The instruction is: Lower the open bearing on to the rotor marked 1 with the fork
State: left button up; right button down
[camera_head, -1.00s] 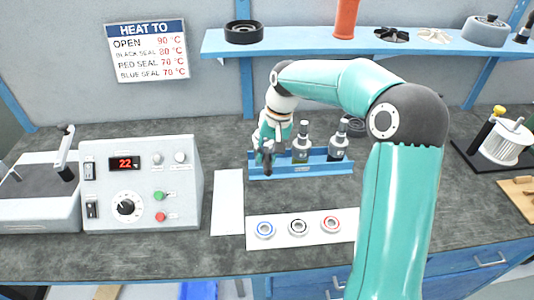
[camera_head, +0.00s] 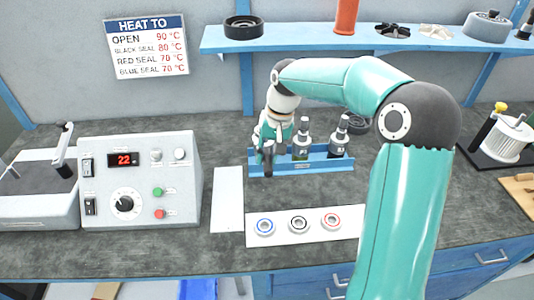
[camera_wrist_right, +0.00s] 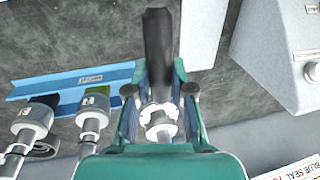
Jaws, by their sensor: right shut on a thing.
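My right gripper (camera_head: 270,142) is over the left end of the blue rack (camera_head: 325,166), its jaws shut on the fork. The fork's dark handle (camera_wrist_right: 159,45) juts out past the fingers in the right wrist view; it also shows in the head view (camera_head: 268,158). Between the fingers there is a pale metal ring shape with a gap, around a round shaft end (camera_wrist_right: 157,128). I cannot tell the open bearing from the fork head there. The rotor marked 1 is mostly hidden by the gripper. The rotors marked 2 (camera_head: 301,145) and 3 (camera_head: 338,140) stand beside it.
A white mat (camera_head: 255,241) at the front holds the blue, black and red sealed bearings. The heater box (camera_head: 140,185) reads 22, left of a bare white strip (camera_head: 227,200). A wall shelf (camera_head: 300,45) is behind. A spool stand (camera_head: 505,145) is at right.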

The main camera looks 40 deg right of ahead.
aim_at(269, 170)
jog(key=shift+s+a+b, duration=0.55)
jog(key=shift+s+a, duration=0.3)
jog(key=shift+s, duration=0.15)
jog(key=shift+s+a+b, duration=0.55)
jog(key=shift+s+a, duration=0.25)
jog(key=shift+s, duration=0.2)
jog(key=shift+r, duration=0.15)
jog(key=r+p, duration=0.1)
jog(key=s+r+p, duration=0.1)
jog(key=r, duration=0.1)
jog(key=a+r+p, duration=0.1)
jog(key=shift+s+a+r+p, duration=0.1)
jog(key=shift+s+r+p, duration=0.2)
jog(key=shift+r, duration=0.1)
